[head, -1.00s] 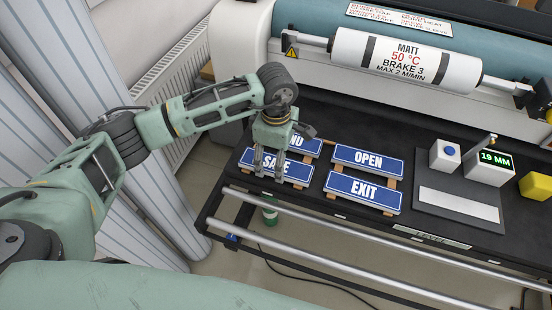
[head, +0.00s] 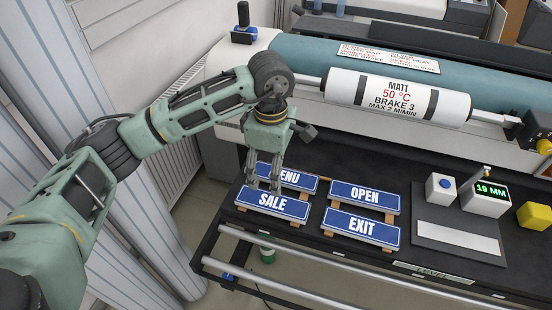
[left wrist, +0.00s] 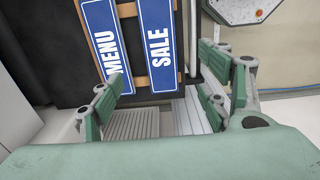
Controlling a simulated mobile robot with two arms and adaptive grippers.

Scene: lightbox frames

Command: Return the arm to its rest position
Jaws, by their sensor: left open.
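My left arm comes in from the left in the head view. Its gripper (head: 264,186) points down, open and empty, at the left ends of the MENU sign (head: 296,180) and the SALE sign (head: 272,204), hiding part of MENU. In the left wrist view the fingers (left wrist: 163,80) stand wide apart with nothing between them. The SALE sign (left wrist: 160,42) and the MENU sign (left wrist: 104,42) lie beyond them on wooden strips. I cannot tell the exact height of the fingertips. My right gripper is not in view.
An OPEN sign (head: 364,196) and an EXIT sign (head: 361,227) lie to the right on the black table. A laminator roller (head: 398,96) runs behind. A metal rail (head: 300,256) edges the front. A radiator (head: 182,150) stands left.

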